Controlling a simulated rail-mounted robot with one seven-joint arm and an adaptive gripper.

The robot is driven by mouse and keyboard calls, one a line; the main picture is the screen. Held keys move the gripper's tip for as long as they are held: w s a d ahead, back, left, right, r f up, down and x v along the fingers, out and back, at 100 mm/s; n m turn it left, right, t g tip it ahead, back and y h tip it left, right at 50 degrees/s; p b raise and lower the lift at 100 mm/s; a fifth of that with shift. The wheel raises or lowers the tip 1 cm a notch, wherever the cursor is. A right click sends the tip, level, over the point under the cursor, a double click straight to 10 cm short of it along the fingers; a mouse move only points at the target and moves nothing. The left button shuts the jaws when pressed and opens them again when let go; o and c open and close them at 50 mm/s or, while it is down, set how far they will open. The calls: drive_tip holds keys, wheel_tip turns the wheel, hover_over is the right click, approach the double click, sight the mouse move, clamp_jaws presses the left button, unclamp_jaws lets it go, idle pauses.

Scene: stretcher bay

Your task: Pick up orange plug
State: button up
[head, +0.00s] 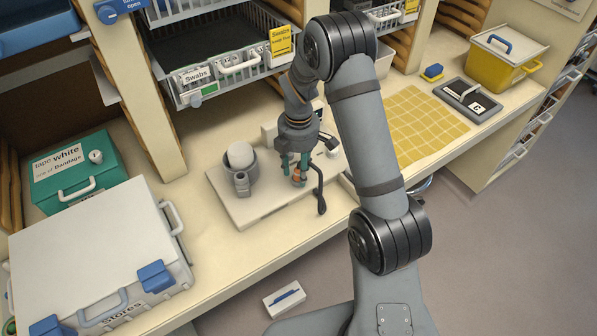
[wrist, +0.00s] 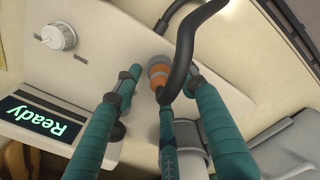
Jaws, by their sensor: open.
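The orange plug (head: 298,174) is at the pale panel on the bench in the head view, partly hidden by my fingers. In the wrist view the plug (wrist: 159,74) has an orange band and a grey end, and a black curved part crosses in front of it. My gripper (head: 297,179) points down over the plug. In the wrist view the teal fingers of my gripper (wrist: 164,85) are spread around the plug, with gaps visible at the sides. Whether the lower finger touches it, I cannot tell. The pale panel (head: 224,198) lies flat on the bench.
A grey holder (head: 243,184) with a white round top stands left of my gripper. A black curved handle (head: 320,195) hangs close on the right. In the wrist view a "Ready" display (wrist: 40,118) and a knob (wrist: 58,37) are at left. A swabs basket (head: 215,85) is behind.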

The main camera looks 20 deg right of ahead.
drive_tip(key=shift+c, duration=0.2)
clamp_jaws()
idle(0.3)
drive_tip(key=shift+r, duration=0.15)
